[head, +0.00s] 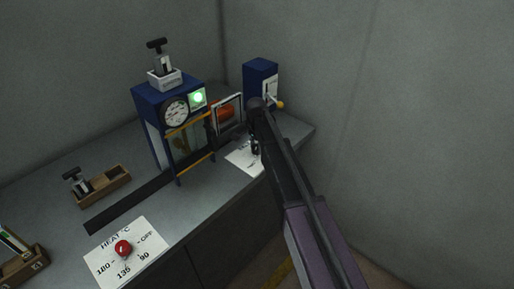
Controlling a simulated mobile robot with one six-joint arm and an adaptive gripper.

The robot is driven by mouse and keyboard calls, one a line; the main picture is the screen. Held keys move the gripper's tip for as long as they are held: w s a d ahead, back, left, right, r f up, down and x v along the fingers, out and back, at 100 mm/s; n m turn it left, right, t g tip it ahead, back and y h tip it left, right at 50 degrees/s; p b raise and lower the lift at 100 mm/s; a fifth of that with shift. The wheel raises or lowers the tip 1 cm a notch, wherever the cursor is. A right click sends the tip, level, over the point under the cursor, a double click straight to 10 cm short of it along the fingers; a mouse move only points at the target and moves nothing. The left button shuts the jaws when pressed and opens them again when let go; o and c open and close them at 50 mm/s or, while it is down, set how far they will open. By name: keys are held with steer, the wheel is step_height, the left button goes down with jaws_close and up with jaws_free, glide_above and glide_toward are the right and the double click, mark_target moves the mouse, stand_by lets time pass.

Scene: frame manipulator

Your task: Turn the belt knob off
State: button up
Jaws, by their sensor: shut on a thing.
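A white label panel (239,160) lies flat on the counter to the right of the blue machine. My gripper (255,149) points down over this panel and is shut. The belt knob is hidden behind my gripper and arm; the grip appears to be on it, but its pointer and the panel's lettering cannot be read. A second white panel (104,272), marked HEAT °C, is at the front left with a red knob (123,248) in its middle.
The blue machine (150,97) carries a dial, a lit green lamp (198,97) and a black-handled block (165,78). A dark belt track (130,206) runs through it. A blue lever box (260,72) stands behind my arm. Wooden trays (117,178) are at left.

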steer(key=shift+s+d, duration=0.1)
steer(key=n, duration=0.5)
steer(key=shift+n, duration=0.3)
steer(key=n, duration=0.5)
steer(key=shift+n, duration=0.4)
steer(key=o, duration=1.1)
steer(key=shift+o, duration=0.2)
